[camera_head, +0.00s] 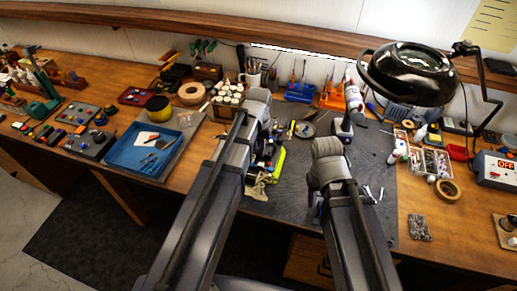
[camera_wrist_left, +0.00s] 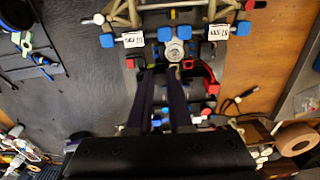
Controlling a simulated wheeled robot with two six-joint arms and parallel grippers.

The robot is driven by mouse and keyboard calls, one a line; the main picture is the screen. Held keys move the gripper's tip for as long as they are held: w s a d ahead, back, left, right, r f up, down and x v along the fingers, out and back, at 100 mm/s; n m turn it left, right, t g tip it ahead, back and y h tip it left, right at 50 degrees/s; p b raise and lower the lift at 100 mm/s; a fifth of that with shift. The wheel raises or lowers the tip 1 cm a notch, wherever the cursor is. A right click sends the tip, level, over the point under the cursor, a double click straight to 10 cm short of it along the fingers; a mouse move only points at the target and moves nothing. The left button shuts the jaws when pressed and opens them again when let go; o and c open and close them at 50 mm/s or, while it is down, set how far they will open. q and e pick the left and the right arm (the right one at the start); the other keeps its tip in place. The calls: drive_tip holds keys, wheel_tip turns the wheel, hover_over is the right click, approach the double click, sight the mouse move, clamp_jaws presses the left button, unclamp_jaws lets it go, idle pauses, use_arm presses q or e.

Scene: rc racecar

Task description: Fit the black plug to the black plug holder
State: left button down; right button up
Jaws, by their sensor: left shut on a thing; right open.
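The racecar chassis (camera_wrist_left: 185,85) lies below my left gripper (camera_wrist_left: 163,72) in the left wrist view, with blue blocks, red brackets and tan suspension arms. In the head view the chassis (camera_head: 258,188) is mostly hidden behind my left arm. The two dark fingers of my left gripper reach over the chassis, shut on a small dark thing between them, likely the black plug; its outline is unclear. I cannot pick out the black plug holder among the dark parts. My right gripper (camera_head: 343,127) is open, beyond my right wrist and to the right of the chassis; its fingers are largely hidden.
The chassis lies on a dark mat (camera_head: 378,145). A blue tray (camera_head: 121,159) stands to the left. A black lamp (camera_head: 410,62) hangs at the back right. The mat's right part is mostly clear.

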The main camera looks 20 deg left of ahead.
sight(258, 152)
use_arm(q)
drive_tip(key=shift+f+b, duration=0.6)
drive_tip(key=shift+f, duration=0.1)
drive_tip(key=c, duration=0.8)
unclamp_jaws()
drive_tip(key=shift+r, duration=0.1)
drive_tip(key=shift+o, duration=0.2)
wheel_tip(258, 152, up, 8)
drive_tip(key=p, duration=0.8)
